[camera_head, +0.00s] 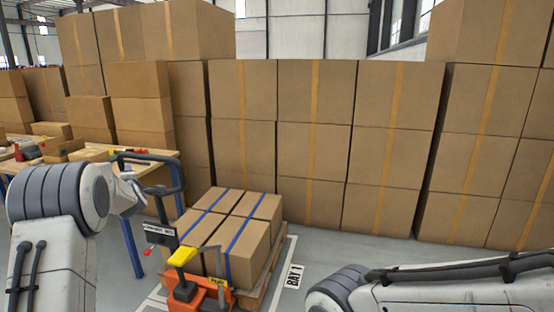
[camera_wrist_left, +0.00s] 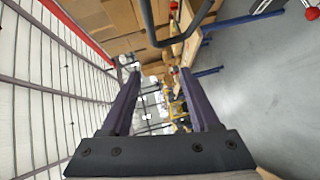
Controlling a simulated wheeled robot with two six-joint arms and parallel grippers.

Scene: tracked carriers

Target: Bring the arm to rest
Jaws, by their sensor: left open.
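My left arm comes in from the left in the head view, and its forearm ends near the black looped handle (camera_head: 182,180) of an orange pallet truck (camera_head: 195,292). The fingers are hard to make out there. In the left wrist view my left gripper (camera_wrist_left: 159,78) has its two dark fingers apart with nothing held between them. The black handle also shows in the wrist view (camera_wrist_left: 152,22), beyond the fingertips and apart from them. My right arm lies across the lower right of the head view; its gripper is out of frame.
Cartons (camera_head: 257,207) with blue straps sit on a pallet (camera_head: 268,283) beside the truck, near a "BAY 1" floor label (camera_head: 294,276). A wooden workbench (camera_head: 160,165) stands at left. Tall stacks of cartons (camera_head: 315,95) wall off the back. Grey floor (camera_head: 335,250) is clear right of the pallet.

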